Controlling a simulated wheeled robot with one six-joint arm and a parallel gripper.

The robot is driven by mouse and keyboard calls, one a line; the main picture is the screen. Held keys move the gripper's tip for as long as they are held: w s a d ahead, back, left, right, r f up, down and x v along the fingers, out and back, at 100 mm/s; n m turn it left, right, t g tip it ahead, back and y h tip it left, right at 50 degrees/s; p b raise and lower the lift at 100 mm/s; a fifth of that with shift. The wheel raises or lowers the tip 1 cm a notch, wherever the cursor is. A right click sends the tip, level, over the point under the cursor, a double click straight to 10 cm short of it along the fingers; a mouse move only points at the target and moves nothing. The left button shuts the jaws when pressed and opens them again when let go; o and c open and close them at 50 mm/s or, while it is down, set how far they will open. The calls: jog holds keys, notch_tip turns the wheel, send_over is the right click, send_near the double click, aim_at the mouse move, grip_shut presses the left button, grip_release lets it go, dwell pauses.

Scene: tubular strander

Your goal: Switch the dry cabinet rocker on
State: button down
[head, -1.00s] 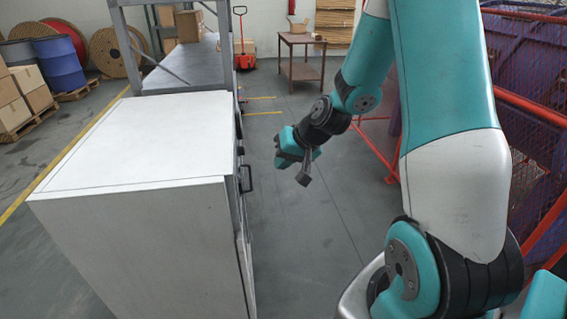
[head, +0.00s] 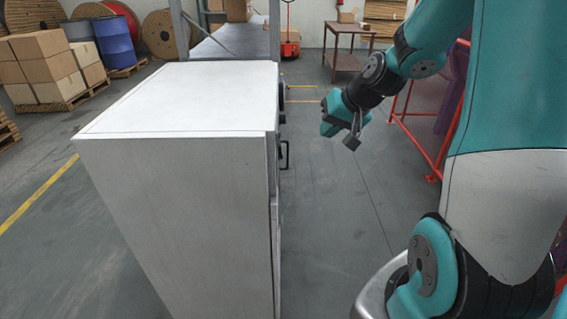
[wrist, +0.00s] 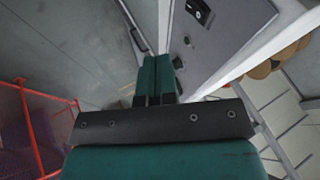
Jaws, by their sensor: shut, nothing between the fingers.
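The dry cabinet (head: 185,185) is a pale grey box with a white top, left of centre in the head view. Its front faces right and is seen nearly edge-on, so the rocker is hidden there. In the wrist view a grey front panel (wrist: 225,40) shows at upper right. It carries a small black rectangular fitting with a light mark (wrist: 198,12), probably the rocker; its position cannot be read. My gripper (head: 329,122) is in the air right of the cabinet front, apart from it. Its teal fingers (wrist: 156,62) are shut and empty.
A black handle (head: 285,155) sticks out from the cabinet front. A metal-framed bench (head: 230,45) stands behind the cabinet. Red railing (head: 415,140) runs along the right. The grey floor (head: 325,220) between is clear. Boxes and blue drums stand at far left.

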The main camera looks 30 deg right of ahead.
aim_at(281, 150)
dwell(0.3)
jog(key=w+a+f+p, duration=0.3)
jog(key=w+a+f, duration=0.2)
jog(key=w+f, duration=0.2)
jog(key=shift+w+f, duration=0.35)
jog(key=shift+f, duration=0.5)
